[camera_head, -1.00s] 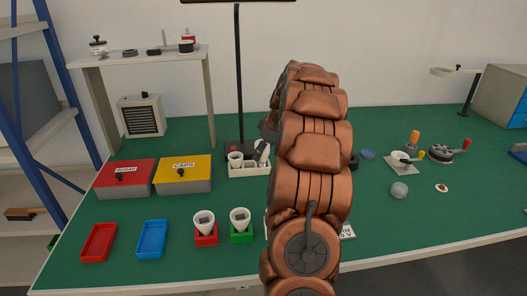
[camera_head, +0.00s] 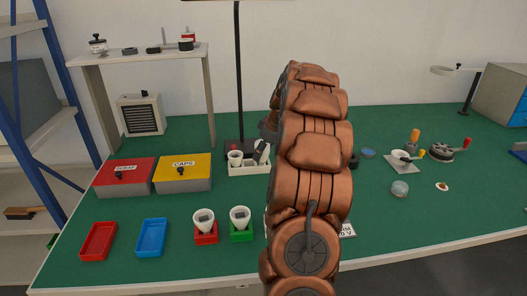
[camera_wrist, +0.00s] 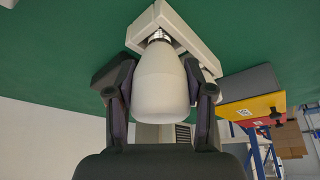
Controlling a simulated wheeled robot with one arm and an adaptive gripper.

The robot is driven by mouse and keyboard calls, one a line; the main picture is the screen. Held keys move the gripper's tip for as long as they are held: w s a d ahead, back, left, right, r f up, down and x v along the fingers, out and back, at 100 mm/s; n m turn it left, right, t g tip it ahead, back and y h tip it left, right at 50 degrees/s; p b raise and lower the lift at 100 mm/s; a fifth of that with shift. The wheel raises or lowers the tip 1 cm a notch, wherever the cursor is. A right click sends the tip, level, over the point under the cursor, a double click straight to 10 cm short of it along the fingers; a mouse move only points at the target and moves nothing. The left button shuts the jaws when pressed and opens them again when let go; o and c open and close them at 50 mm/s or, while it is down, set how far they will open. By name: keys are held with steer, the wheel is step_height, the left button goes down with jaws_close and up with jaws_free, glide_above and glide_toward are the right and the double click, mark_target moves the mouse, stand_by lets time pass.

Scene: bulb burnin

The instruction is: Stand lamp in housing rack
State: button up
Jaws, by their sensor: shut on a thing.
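In the wrist view my gripper (camera_wrist: 160,92) is shut on a white lamp (camera_wrist: 160,85), one finger on each side of its bulb. The lamp's metal base points at the white housing rack (camera_wrist: 187,28) and overlaps it in the picture. I cannot tell whether the base is inside a slot. In the head view the rack (camera_head: 246,171) stands on the green bench, left of my copper arm. A white cup-shaped piece (camera_head: 235,158) shows in its left part. My gripper is mostly hidden behind my arm there.
Left of the rack are the yellow CAPS box (camera_head: 183,180) and a red box (camera_head: 125,184). A dark pole (camera_head: 239,80) rises behind the rack.

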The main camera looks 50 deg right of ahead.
steer(key=shift+f+b, duration=0.3)
steer(key=shift+f, duration=0.2)
stand_by(0.5)
steer(key=o, duration=1.2)
steer(key=shift+r, duration=0.1)
steer(key=v, duration=1.1)
steer(key=shift+s+r, duration=0.15)
steer(key=shift+r, duration=0.25)
